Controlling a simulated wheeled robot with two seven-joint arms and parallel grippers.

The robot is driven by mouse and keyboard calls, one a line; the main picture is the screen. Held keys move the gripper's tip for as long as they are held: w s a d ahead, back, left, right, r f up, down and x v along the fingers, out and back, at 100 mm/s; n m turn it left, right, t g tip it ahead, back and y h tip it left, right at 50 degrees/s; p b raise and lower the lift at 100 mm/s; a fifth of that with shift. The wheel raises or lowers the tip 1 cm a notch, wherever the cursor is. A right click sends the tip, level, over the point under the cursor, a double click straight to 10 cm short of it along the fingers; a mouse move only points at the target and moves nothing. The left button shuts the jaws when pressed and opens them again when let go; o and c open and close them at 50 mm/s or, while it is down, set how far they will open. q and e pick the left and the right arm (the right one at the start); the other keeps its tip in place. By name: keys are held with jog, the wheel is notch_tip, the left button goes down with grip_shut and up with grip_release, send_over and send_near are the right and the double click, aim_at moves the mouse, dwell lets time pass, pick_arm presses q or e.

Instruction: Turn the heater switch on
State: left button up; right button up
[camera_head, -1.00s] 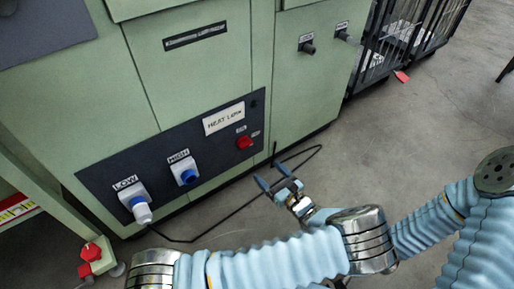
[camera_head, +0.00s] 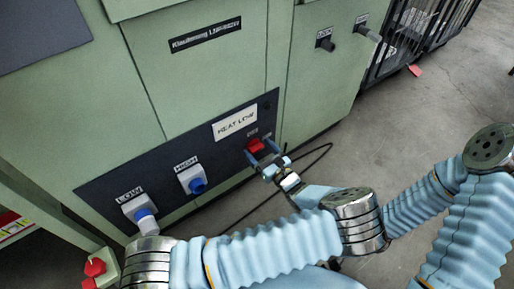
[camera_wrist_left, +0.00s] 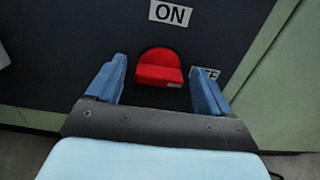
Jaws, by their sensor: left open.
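The red heater switch (camera_head: 255,146) sits at the right end of the dark panel on the green machine, near a "HEAT" label plate (camera_head: 235,123). My left gripper (camera_head: 263,151) is at the switch with its blue fingers apart. In the left wrist view the red switch (camera_wrist_left: 159,67) shows between the two open fingers, with gaps on both sides. An "ON" label (camera_wrist_left: 171,13) is above it. Another label (camera_wrist_left: 210,73) at its lower right is partly hidden by the right finger. My right gripper is not in view.
A black cable (camera_head: 318,152) lies on the floor below. Open floor lies to the right.

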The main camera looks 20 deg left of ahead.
pick_arm(q)
jog(key=shift+c, duration=0.3)
jog(key=c, duration=1)
jog(key=shift+n, duration=0.3)
jog(key=n, duration=0.8)
jog(key=shift+s+f, duration=0.1)
jog(key=n+b, duration=0.1)
jog(key=n, duration=0.3)
jog(key=shift+f, duration=0.1)
jog(key=n+b, duration=0.1)
jog(key=n, duration=0.4)
jog(key=shift+s, duration=0.1)
jog(key=shift+n, duration=0.3)
